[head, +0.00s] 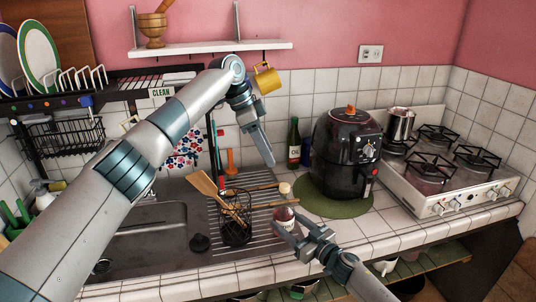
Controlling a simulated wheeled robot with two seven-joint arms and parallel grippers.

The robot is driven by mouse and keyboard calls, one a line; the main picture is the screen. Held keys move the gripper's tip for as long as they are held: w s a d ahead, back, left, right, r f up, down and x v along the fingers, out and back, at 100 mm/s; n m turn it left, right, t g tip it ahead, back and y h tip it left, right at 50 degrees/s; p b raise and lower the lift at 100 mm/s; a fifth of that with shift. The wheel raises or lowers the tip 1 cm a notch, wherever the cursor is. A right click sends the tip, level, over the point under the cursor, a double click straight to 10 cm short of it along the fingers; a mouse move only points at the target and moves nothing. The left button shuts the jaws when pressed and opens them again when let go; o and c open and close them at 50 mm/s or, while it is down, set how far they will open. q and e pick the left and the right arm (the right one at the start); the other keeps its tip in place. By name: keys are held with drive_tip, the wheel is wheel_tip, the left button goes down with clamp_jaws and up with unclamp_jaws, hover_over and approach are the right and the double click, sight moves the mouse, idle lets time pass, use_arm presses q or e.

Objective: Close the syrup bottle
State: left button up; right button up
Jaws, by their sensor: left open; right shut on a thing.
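A small dark red bottle with a pale label (284,215), which I take for the syrup bottle, stands near the front of the drainboard. My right gripper (288,224) is shut on it from the front, and its fingers hide the lower part. A small cream cylinder (285,188) shows just behind the bottle; I cannot tell whether it is its cap or touches it. My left gripper (265,150) is open and points down, above and behind the bottle, clear of it.
A black wire utensil holder (235,220) with wooden tools stands left of the bottle. A black air fryer (346,155) sits on a green mat (332,209) to the right. A green bottle (294,143) stands by the wall. The sink (150,235) is at left.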

drive_tip(key=o, duration=1.6)
drive_tip(key=shift+s+d, duration=0.1)
drive_tip(key=shift+d, duration=0.05)
drive_tip(key=b+v, duration=0.3)
drive_tip(key=v, duration=1.4)
drive_tip(key=shift+s+d+f, duration=0.1)
drive_tip(key=shift+d, duration=0.05)
